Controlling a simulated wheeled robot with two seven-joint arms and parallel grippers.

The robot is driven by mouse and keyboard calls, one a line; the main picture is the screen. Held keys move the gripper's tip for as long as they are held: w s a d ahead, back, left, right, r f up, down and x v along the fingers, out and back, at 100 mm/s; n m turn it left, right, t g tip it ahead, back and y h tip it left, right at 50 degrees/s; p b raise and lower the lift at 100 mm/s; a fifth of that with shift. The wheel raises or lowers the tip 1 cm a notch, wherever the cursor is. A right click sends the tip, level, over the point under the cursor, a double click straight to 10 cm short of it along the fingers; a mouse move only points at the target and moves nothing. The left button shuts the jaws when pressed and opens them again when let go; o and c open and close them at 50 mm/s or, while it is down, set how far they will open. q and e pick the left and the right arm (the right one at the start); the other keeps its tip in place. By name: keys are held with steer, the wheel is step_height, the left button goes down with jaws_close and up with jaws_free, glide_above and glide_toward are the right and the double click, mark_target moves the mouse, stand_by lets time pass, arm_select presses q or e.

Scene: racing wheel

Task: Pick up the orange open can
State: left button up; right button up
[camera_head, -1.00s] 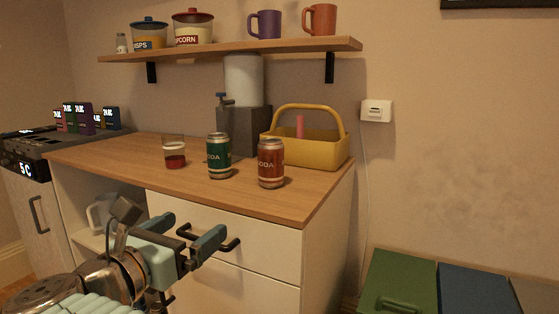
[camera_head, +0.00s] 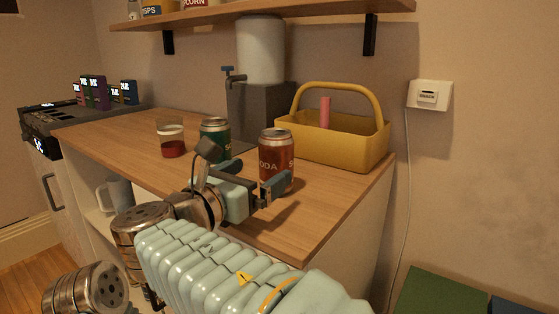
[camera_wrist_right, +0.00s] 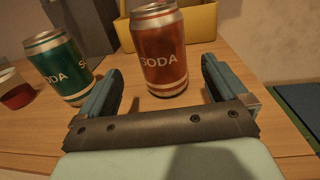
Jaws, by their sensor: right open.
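The orange-red soda can (camera_head: 276,150) stands upright near the front right of the wooden counter. It also shows in the right wrist view (camera_wrist_right: 159,52), beyond and between the open fingers. Whether its top is open is not clear. My right gripper (camera_head: 273,193) is open and empty, just in front of the can; in the wrist view the fingertips (camera_wrist_right: 162,78) are on either side of its lower part. A green soda can (camera_head: 214,136) stands to its left, partly hidden by my right arm in the head view. My left gripper is not in view.
A glass with red liquid (camera_head: 171,138) stands left of the green can. A yellow basket (camera_head: 345,145) is close behind the orange can. A grey dispenser (camera_head: 262,110) stands at the back. The wooden counter (camera_head: 330,197) is clear at front right.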

mark_target(281, 161)
steer(key=x, duration=0.8)
steer(key=shift+w+d+f, duration=0.1)
steer(key=shift+d+f, duration=0.05)
steer(key=shift+f, duration=0.05)
steer(key=c, duration=1.1)
